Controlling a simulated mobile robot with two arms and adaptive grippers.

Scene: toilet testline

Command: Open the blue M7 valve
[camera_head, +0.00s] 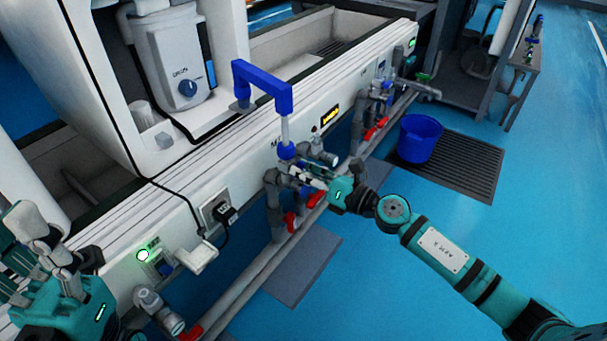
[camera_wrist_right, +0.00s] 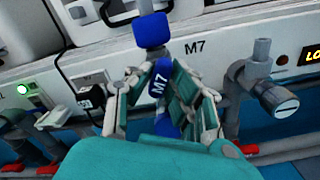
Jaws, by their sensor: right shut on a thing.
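The blue M7 valve (camera_wrist_right: 157,86) carries a white "M7" mark on its handle in the right wrist view. In the head view its blue part (camera_head: 286,151) shows below the clear pipe of the blue spout. My right gripper (camera_head: 300,174) reaches it from the right. In the right wrist view the fingers of my right gripper (camera_wrist_right: 168,98) stand on both sides of the handle and are shut on it. The fingers hide part of the valve. My left gripper (camera_head: 52,262) is at the lower left of the head view, away from the valve, with its fingers apart and empty.
A blue spout (camera_head: 264,84) rises above the valve. Grey pipes with red levers (camera_head: 291,221) run below it. A plug with a black cable (camera_head: 223,211) is to the left. A blue bucket (camera_head: 419,138) stands on the floor.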

